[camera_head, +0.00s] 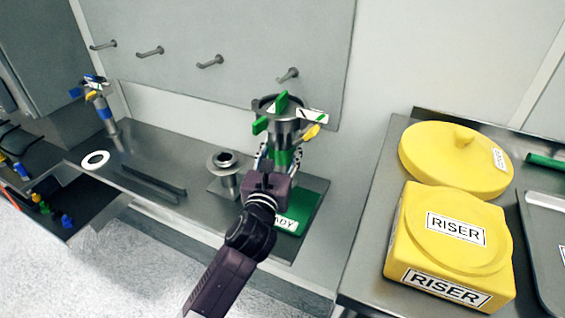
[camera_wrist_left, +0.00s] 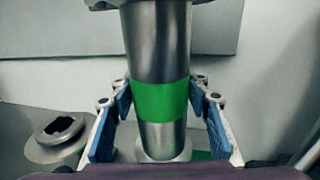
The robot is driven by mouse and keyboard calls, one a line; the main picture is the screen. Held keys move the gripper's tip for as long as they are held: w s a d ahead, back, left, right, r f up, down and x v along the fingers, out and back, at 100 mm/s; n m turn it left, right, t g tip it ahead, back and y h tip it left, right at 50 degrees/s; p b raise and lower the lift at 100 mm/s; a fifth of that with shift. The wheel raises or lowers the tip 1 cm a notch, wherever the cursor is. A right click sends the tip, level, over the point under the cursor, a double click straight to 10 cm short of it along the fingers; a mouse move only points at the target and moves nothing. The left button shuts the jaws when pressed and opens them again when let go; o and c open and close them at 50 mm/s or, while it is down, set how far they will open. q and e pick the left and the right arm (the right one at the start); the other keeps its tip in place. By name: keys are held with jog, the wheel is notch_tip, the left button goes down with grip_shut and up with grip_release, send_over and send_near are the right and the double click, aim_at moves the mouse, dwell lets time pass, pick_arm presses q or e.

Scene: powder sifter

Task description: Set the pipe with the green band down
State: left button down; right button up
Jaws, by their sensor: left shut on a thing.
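The steel pipe with the green band (camera_head: 283,157) stands upright at the middle of the head view, with a wide top fitted with green and yellow handles. My left gripper (camera_head: 271,166) is shut on it near the green band. In the left wrist view the blue-padded fingers (camera_wrist_left: 161,108) lie either side of the pipe (camera_wrist_left: 158,45). A green mat (camera_head: 316,203) labelled "...ADY" lies below, partly hidden by my arm. The pipe's lower end is hidden in the head view, and I cannot tell whether it touches the mat. My right gripper is not in view.
A flanged steel socket (camera_head: 224,166) stands on the bench just left of the pipe. Another pipe with a blue band (camera_head: 104,112) stands farther left, near a white ring (camera_head: 95,160). Pegs stick out of the wall panel (camera_head: 230,35) behind.

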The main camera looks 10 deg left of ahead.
aim_at(283, 162)
pick_arm(q)
notch_tip(283, 162, down, 4)
jog(key=shift+r, duration=0.2)
jog(key=shift+w+f, duration=0.2)
jog(key=shift+f, duration=0.25)
jog(key=shift+f+b, duration=0.2)
jog(key=shift+b, duration=0.1)
jog(key=c, duration=1.1)
grip_release()
jog(key=shift+s+f, duration=0.1)
jog(key=shift+f, duration=0.05)
